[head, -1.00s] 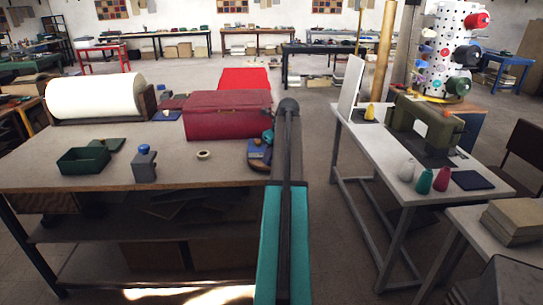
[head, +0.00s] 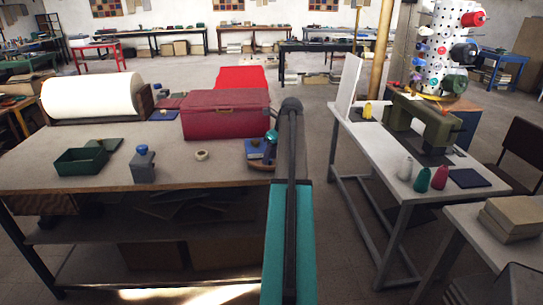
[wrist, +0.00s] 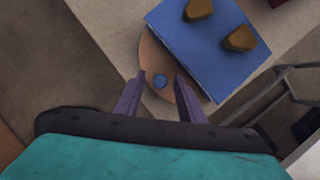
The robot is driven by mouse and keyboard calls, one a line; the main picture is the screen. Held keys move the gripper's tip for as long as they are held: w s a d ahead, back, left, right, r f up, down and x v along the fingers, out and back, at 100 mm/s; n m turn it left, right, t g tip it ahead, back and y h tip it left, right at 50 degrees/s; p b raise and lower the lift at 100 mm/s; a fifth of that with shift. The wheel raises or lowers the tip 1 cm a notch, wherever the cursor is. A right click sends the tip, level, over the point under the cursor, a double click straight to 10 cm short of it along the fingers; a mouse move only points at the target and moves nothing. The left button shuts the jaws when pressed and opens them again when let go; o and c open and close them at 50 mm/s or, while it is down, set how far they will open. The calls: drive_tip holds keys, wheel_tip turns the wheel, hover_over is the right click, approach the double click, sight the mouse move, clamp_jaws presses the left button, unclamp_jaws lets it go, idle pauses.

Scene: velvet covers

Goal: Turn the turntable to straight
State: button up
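The turntable (wrist: 147,57) is a round wooden disc near the right front edge of the workbench. It carries a blue square plate (wrist: 195,45) with two brown blocks on it, and the plate sits askew in the wrist view.
A dark red box (head: 224,115) stands just behind the turntable. A tape roll (head: 201,155), a grey block with a blue knob (head: 142,166) and a green tray (head: 81,161) lie to the left. A white sewing table (head: 390,160) stands right across a gap.

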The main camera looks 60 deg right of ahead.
drive_tip(key=shift+s+r, duration=0.2)
drive_tip(key=shift+r, duration=0.2)
drive_tip(key=b+v, duration=0.2)
drive_tip(key=v, duration=1)
drive_tip(key=shift+r, duration=0.45)
